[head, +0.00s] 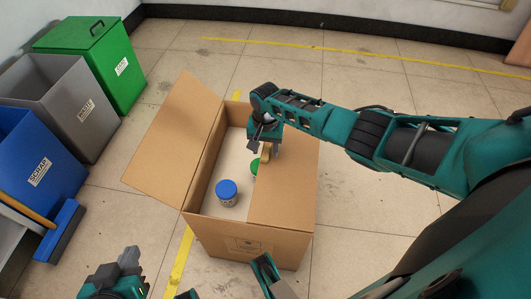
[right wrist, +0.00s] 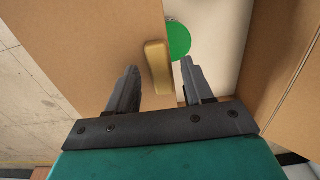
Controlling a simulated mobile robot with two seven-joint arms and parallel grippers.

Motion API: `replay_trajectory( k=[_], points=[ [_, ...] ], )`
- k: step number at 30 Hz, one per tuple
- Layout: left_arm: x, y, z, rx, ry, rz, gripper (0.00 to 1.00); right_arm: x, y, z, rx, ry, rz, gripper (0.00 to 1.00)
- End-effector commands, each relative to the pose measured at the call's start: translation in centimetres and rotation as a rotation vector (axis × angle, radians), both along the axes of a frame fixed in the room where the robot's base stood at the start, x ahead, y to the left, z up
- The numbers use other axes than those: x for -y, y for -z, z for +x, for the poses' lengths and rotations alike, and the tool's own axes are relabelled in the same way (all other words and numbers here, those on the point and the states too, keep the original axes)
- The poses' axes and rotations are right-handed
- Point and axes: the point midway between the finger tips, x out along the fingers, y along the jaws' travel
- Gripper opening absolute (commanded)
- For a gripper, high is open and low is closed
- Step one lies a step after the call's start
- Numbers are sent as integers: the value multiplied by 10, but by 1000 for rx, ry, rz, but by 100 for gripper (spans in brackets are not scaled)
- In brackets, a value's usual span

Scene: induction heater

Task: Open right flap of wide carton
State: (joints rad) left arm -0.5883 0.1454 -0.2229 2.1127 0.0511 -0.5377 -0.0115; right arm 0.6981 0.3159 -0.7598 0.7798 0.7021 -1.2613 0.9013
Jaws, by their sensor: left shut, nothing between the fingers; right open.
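The wide carton (head: 209,220) stands on the floor in the head view. Its right flap (head: 285,195) lies flat over the right part of the opening; it also fills the left of the right wrist view (right wrist: 80,45). A tan tab (right wrist: 157,68) sits at the flap's inner edge. My right gripper (head: 262,141) is open above that edge. Its fingers are on either side of the tab in the right wrist view, one over the flap and one over the gap; contact cannot be told. My left gripper (head: 130,259) is shut and empty, low at the left, away from the carton.
The carton's left flap (head: 175,135) stands open, leaning outward. A blue-lidded jar (head: 227,193) and a partly hidden green-lidded one (right wrist: 179,39) are inside. Blue (head: 35,150), grey (head: 65,105) and green (head: 105,65) bins line the left. Floor right of the carton is clear.

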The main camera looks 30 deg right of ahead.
Motion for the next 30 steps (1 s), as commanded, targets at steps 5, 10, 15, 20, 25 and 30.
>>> replay_trajectory(
  k=[5,10,15,20,25,30],
  points=[
    [5,-3,3,9,2,-13,0,0,7,0,1,0,0,51],
    [6,-5,4,14,2,-14,0,0,7,0,1,-1,0,51],
    [5,-5,4,14,4,-12,0,0,7,0,1,-1,0,40],
    [4,-4,4,12,4,-9,0,0,7,0,1,-1,0,24],
    [3,-2,3,9,4,-5,0,0,7,0,1,-1,0,8],
    [2,-1,3,8,3,-3,0,0,7,0,1,-1,0,0]
  ],
)
